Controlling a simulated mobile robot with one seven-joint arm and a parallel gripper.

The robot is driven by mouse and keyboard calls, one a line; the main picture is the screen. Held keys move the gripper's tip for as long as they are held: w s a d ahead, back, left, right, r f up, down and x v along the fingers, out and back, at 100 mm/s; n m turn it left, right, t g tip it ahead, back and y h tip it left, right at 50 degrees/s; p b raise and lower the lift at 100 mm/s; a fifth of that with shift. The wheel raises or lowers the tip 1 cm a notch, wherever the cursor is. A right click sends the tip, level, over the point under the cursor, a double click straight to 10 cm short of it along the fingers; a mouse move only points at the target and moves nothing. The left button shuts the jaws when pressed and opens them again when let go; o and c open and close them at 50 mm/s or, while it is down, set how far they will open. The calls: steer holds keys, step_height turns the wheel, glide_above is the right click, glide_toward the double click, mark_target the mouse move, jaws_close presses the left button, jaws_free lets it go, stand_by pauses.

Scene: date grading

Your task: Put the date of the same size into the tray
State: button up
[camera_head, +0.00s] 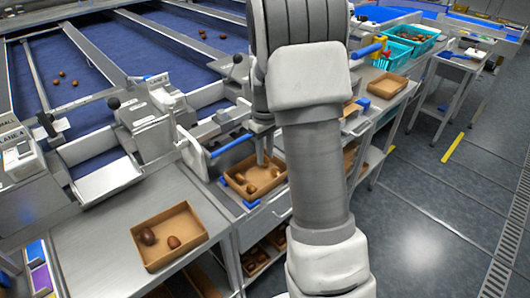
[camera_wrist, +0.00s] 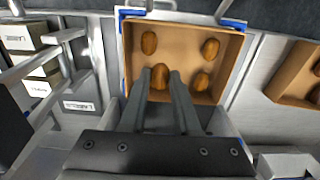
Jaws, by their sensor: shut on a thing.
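My gripper (camera_wrist: 160,79) reaches down into a brown cardboard tray (camera_wrist: 180,62). It is shut on a brown date (camera_wrist: 160,72) at the tray's near side; I cannot tell whether this date is lifted off the tray floor. Other dates lie in the same tray: one at the upper left (camera_wrist: 148,43), one at the upper right (camera_wrist: 210,48) and one at the lower right (camera_wrist: 201,82). In the head view this tray (camera_head: 268,192) is partly hidden by my arm. A second tray (camera_head: 182,254) to the left holds a larger dark date (camera_head: 147,236) and a smaller date (camera_head: 174,242).
Blue bumpers edge the middle tray's place. Blue sorting lanes (camera_head: 185,40) with metal dividers lie behind. Further trays (camera_head: 388,86) and teal crates (camera_head: 412,40) stand to the right. Boxy machines (camera_head: 145,125) border the bench. The grey floor at right is open.

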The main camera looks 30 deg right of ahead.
mark_target(265, 174)
steer(key=shift+f+b, duration=1.7)
steer(key=shift+f, duration=0.8)
stand_by(1.2)
steer(key=o, duration=0.9)
steer(key=shift+c, duration=0.2)
steer(key=shift+r, duration=0.1)
step_height(265, 174, up, 17)
steer(key=p, duration=0.3)
steer(key=s+a+r+m+t+p, duration=0.1)
steer(key=s+a+r+t, duration=0.2)
steer(key=s+a+r, duration=0.6)
steer(key=s+a+m+t, duration=0.1)
steer(key=s+a, duration=0.1)
steer(key=s, duration=0.5)
steer(key=s+a+m+t+p, duration=0.1)
steer(key=s+a, duration=0.2)
steer(key=s, duration=0.4)
steer(key=shift+s+f+t, duration=0.2)
steer(key=shift+f+t, duration=0.1)
